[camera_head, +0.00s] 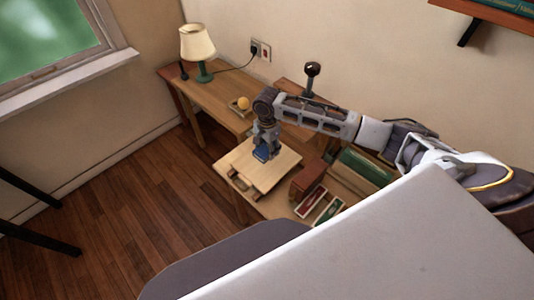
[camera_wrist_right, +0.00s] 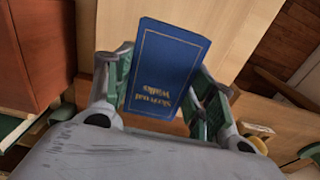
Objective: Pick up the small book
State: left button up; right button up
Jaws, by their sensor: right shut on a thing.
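The small book (camera_wrist_right: 165,70) is blue with a gold border and gold lettering on its cover. In the right wrist view it stands between the two fingers of my right gripper (camera_wrist_right: 163,98), which is shut on it. In the head view the blue book (camera_head: 262,153) shows small below my right gripper (camera_head: 265,144), over a light wooden board (camera_head: 278,178). I cannot tell whether the book touches the board. My left gripper is not in view.
A desk (camera_head: 219,94) behind carries a lamp (camera_head: 198,48) and a small tray with a yellow ball (camera_head: 243,103). Green books (camera_head: 365,168) and a reddish wooden box (camera_head: 308,177) stand right of the board. Open floor (camera_head: 130,205) lies to the left.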

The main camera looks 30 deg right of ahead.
jog(key=shift+r, duration=2.25)
